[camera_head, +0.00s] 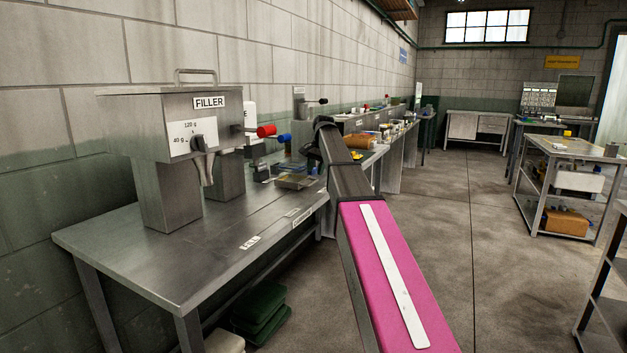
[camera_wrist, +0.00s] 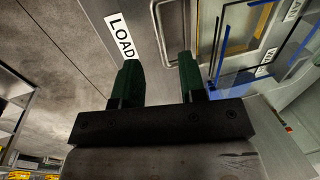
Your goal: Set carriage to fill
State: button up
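The wrist view shows my gripper (camera_wrist: 158,80) with two green fingers spread apart and nothing visible between them. A bent metal handle (camera_wrist: 158,20) is just beyond the fingertips, on a grey metal surface beside a LOAD label (camera_wrist: 121,35). To its right is a flat unit with blue, clear and yellow parts (camera_wrist: 255,40); I cannot tell whether this is the carriage. A small metal tray (camera_head: 295,181) sits on that bench. My arm partly hides the area beyond.
The near steel bench (camera_head: 160,255) carries small labels on its front edge. Red and blue handles (camera_head: 270,133) stick out beside the FILLER. The floor (camera_head: 480,210) to the right is open, with a shelved cart (camera_head: 570,150) beyond.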

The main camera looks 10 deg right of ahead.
aim_at(313, 182)
jog(key=shift+w+a+f, duration=0.1)
jog(key=shift+a+f, duration=0.05)
jog(key=shift+f, duration=0.6)
jog(key=shift+w+a+f, duration=0.1)
jog(key=shift+f, duration=0.7)
jog(key=shift+w+a+f, duration=0.1)
jog(key=shift+a+f, duration=0.05)
jog(key=shift+f, duration=0.6)
grip_shut()
